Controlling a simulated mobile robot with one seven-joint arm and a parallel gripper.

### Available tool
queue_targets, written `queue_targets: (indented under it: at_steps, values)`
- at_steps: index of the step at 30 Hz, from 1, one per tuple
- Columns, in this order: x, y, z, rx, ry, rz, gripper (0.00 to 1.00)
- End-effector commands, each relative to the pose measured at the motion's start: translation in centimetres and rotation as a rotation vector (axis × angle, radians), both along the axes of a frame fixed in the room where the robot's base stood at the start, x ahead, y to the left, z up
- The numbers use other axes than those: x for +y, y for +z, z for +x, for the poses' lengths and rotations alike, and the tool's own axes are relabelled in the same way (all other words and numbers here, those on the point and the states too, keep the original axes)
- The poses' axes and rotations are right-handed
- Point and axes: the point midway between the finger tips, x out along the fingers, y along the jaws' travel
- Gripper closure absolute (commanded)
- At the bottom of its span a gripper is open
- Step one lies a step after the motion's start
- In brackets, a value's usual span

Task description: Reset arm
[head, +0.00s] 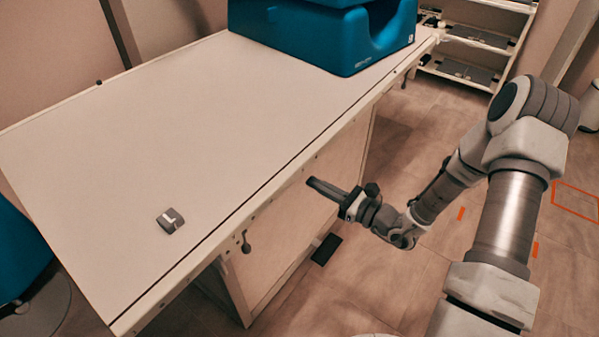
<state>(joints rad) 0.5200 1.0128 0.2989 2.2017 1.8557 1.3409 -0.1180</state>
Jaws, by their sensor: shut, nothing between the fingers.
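My gripper (312,183) is shut and empty. It points left toward the long side of the white table (190,120), in the picture just in front of the table's edge. My arm (505,215) comes in from the lower right, bends at the elbow at the upper right and reaches down and left to the gripper. The gap between the fingertips and the table edge cannot be judged exactly from this one view.
A small grey block with a white mark (170,221) lies on the table's near left part. A large blue device (325,35) stands at the table's far end. Shelves (475,45) stand at the back right. Tiled floor right of the table is mostly clear.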

Motion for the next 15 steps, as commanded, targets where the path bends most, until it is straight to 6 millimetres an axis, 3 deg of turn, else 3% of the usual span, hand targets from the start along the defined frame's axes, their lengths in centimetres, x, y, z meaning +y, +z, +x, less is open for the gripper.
queue_targets:
  at_steps: [6,15]
  values:
    - [-2.5,0.0,-1.8,0.001,-0.001,-0.001,1.00]
    - [-2.9,0.0,-2.2,-0.002,0.004,-0.003,1.00]
